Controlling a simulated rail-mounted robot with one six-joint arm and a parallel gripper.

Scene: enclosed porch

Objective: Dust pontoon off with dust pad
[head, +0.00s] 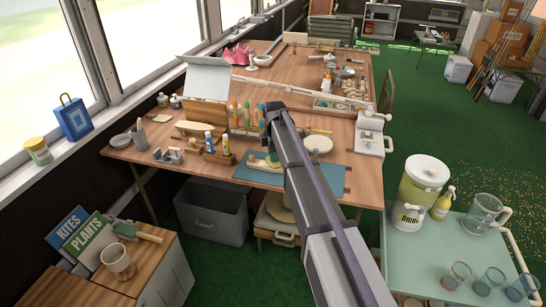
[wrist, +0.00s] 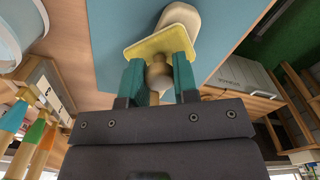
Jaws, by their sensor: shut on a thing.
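The dust pad (wrist: 152,44) is a yellow slab with a round wooden knob in the wrist view. My gripper (wrist: 159,74) has its teal fingers shut on this knob. The pontoon looks to be the cream, rounded block (wrist: 183,20) just beyond the pad, lying on the blue mat (wrist: 220,60). The pad overlaps its near end in the picture; I cannot tell whether they touch. In the head view, my gripper (head: 272,158) is low over the left part of the blue mat (head: 325,181), and my arm hides part of the work there.
The wooden table (head: 165,172) is crowded. Glue bottles (head: 226,146) and a rack with coloured handles (head: 240,115) stand left of and behind my gripper. A round cream dish (head: 319,143) and a white device (head: 370,130) are to the right. The mat's right part is clear.

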